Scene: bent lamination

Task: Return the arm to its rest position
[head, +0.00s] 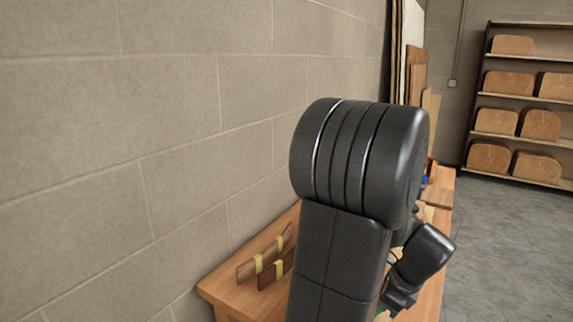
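My black arm fills the middle of the head view. A thick link rises from the bottom edge to a large rounded joint and hides much of the bench behind it. To its right, a smaller black wrist section tilts down to the left. My gripper (399,298) seems to be at the lower end of that section, partly behind the arm link. Its fingers cannot be made out, so I cannot tell whether it is open, shut or holding anything.
A wooden workbench (232,287) runs along the block wall (120,140). Dark wood strips with yellow bands (262,264) lie on its left part. Boards (416,75) lean at the back. A shelf rack (487,100) with curved wooden pieces stands far right. The grey floor (510,250) there is clear.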

